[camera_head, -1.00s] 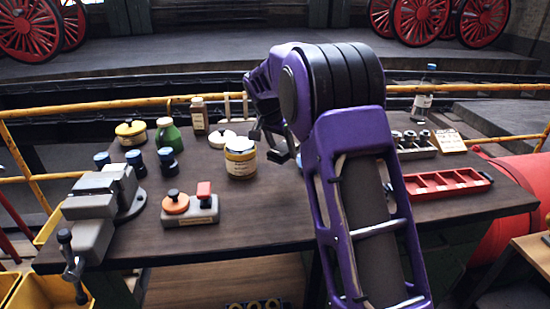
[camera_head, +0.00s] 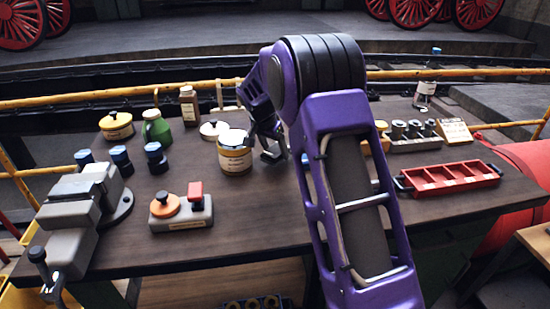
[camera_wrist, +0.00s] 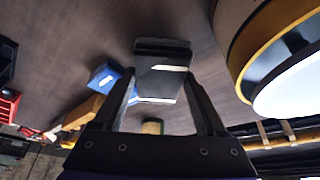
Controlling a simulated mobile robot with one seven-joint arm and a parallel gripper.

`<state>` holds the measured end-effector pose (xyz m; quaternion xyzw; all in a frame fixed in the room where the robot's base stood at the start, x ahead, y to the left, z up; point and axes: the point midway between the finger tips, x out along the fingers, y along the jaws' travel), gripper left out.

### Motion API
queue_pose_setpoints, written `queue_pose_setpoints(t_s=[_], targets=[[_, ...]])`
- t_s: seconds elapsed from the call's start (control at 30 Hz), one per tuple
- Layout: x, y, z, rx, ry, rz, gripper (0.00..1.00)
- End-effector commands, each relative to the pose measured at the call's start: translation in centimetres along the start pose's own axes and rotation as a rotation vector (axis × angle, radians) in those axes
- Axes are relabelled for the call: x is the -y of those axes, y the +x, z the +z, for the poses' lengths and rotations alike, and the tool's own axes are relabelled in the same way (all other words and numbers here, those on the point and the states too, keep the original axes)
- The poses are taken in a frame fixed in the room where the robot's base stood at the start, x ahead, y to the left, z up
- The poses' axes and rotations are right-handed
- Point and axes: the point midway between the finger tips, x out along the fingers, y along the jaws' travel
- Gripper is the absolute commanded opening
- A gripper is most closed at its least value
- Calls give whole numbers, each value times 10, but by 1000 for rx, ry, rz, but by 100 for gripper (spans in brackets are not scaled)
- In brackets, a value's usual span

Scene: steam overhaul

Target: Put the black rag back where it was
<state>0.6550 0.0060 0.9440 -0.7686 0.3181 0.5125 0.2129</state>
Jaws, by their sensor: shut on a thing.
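My gripper (camera_head: 272,153) is over the workbench, just right of the cream jar (camera_head: 235,153) with the yellow band. In the wrist view my gripper (camera_wrist: 161,75) is shut on a dark, blocky thing (camera_wrist: 160,85) with a pale stripe. It seems to be the black rag, but its shape is not clear enough to be sure. In the head view the held thing is mostly hidden by the gripper. I cannot tell whether it touches the bench. No other black rag shows.
The jar (camera_wrist: 272,50) is close on the right in the wrist view. A green bottle (camera_head: 156,128), several blue-capped jars (camera_head: 121,160), a vise (camera_head: 85,205) and an orange-and-red device (camera_head: 181,208) stand left. A red tray (camera_head: 449,178) lies right. The front middle bench (camera_head: 255,215) is clear.

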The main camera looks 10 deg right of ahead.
Motion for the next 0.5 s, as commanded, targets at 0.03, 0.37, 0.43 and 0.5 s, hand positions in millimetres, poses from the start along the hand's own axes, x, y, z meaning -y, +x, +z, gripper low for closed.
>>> queue_pose_setpoints(t_s=[0.03,0.37,0.43,0.5], targets=[[-1,11,5,3,-2,4,30],[0,25,10,0,0,0,30],[0,26,11,0,0,1,30],[0,29,12,1,0,0,30]])
